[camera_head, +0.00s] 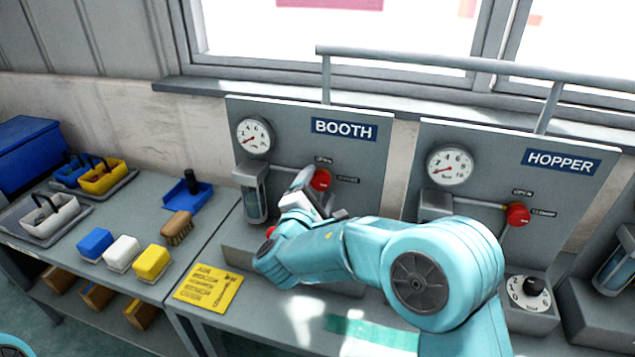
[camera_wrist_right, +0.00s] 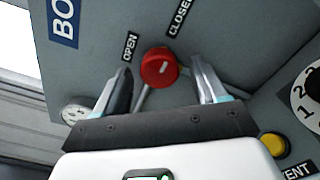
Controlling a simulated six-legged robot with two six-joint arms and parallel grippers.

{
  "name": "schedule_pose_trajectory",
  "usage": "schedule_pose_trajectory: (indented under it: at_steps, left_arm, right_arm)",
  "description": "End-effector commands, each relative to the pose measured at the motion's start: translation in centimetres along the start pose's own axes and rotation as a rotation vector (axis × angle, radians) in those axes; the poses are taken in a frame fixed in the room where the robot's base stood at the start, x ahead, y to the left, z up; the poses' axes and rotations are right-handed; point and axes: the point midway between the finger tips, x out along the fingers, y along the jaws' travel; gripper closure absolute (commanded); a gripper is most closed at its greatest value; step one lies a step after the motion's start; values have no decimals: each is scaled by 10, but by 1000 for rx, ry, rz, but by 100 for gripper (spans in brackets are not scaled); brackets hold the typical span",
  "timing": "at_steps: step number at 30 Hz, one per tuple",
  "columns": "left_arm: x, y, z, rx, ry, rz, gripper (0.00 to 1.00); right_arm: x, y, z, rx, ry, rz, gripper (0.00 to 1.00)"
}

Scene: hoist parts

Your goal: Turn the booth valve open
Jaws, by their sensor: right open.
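The booth panel (camera_head: 290,130) stands at the back, with a "BOOTH" sign and a gauge (camera_head: 255,135). Its red valve knob (camera_head: 320,179) shows beside my right gripper (camera_head: 306,186). In the right wrist view the red knob (camera_wrist_right: 159,68) sits on the grey panel between the "OPEN" and "CLOSED" labels, with a pale mark on its face. My right gripper (camera_wrist_right: 160,88) is open, its two fingers apart on either side of the knob. I cannot tell whether they touch it. My arm hides the lower part of the panel. My left gripper is not in view.
A hopper panel (camera_head: 485,140) with its own red valve knob (camera_head: 517,214) and black dial (camera_head: 533,287) stands to the right. A yellow sign (camera_head: 208,287) lies on the bench. Coloured blocks, a brush (camera_head: 177,228) and trays are at the left. A yellow button (camera_wrist_right: 272,144) shows near the gripper.

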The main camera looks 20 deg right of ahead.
Motion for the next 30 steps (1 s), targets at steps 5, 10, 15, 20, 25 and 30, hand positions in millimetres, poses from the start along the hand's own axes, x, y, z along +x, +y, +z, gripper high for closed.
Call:
schedule_pose_trajectory:
  at_steps: [5,10,15,20,25,30]
  left_arm:
    - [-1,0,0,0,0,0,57]
    - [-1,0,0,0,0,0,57]
    - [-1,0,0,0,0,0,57]
    - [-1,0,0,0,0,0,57]
    - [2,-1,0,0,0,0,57]
    - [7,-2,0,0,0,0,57]
  right_arm:
    - [7,0,0,1,-1,0,29]
    - [6,0,0,0,-1,0,29]
    - [6,0,0,0,-1,0,84]
    - [6,0,0,-2,-1,0,85]
    - [6,-1,0,-30,-2,-1,85]
    - [6,-2,-1,-112,-1,-1,85]
